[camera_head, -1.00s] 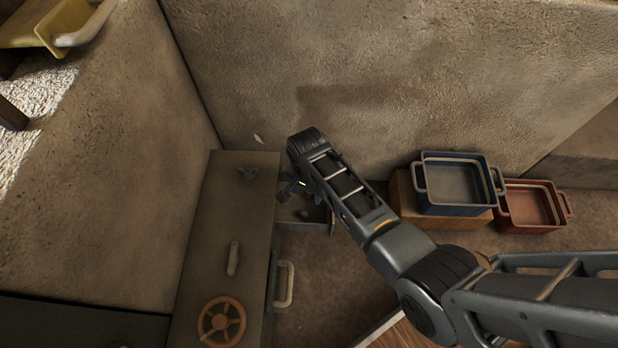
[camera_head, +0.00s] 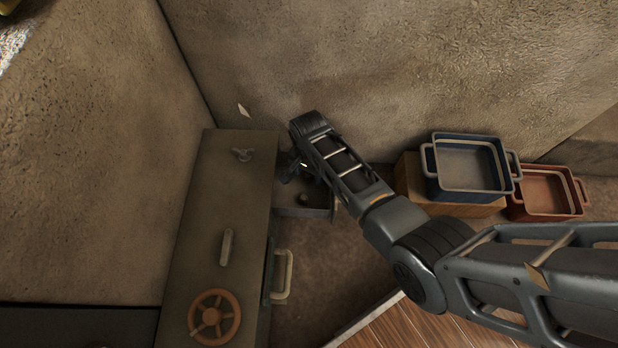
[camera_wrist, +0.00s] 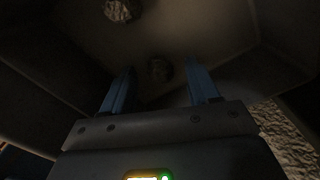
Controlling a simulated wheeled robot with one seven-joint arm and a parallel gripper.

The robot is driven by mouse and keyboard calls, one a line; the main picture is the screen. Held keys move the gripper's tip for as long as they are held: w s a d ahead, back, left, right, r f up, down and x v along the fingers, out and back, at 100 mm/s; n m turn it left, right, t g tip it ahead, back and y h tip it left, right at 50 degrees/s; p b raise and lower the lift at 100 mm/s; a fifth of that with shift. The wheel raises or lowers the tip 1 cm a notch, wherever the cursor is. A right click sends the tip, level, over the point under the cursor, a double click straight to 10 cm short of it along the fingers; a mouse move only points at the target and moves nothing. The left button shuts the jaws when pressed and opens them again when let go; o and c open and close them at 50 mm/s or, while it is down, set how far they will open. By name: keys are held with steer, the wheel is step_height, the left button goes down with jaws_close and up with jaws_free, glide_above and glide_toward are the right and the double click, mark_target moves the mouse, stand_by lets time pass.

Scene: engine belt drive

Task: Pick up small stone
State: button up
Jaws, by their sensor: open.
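In the wrist view a small dark stone (camera_wrist: 159,71) lies on the floor of the open drawer, framed between the fingertips. A larger, lighter stone (camera_wrist: 122,10) lies beyond it at the top edge. My gripper (camera_wrist: 161,68) is open, with its two blue fingers apart and nothing held; whether they reach down to the stone I cannot tell. In the head view the gripper (camera_head: 297,172) hangs over the pulled-out drawer (camera_head: 318,212), partly hidden by my arm. One dark round stone (camera_head: 304,199) shows in the drawer there.
The drawer sticks out of a dark cabinet (camera_head: 215,180) with an orange handwheel (camera_head: 214,317) on top. A second handle (camera_head: 283,275) juts out nearer. A blue bin (camera_head: 468,165) on a wooden box and a red bin (camera_head: 547,190) stand right. A wall rises close behind.

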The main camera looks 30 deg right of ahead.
steer(key=shift+f, duration=0.25)
steer(key=c, duration=1.1)
step_height(320, 180, up, 10)
steer(key=p, duration=0.6)
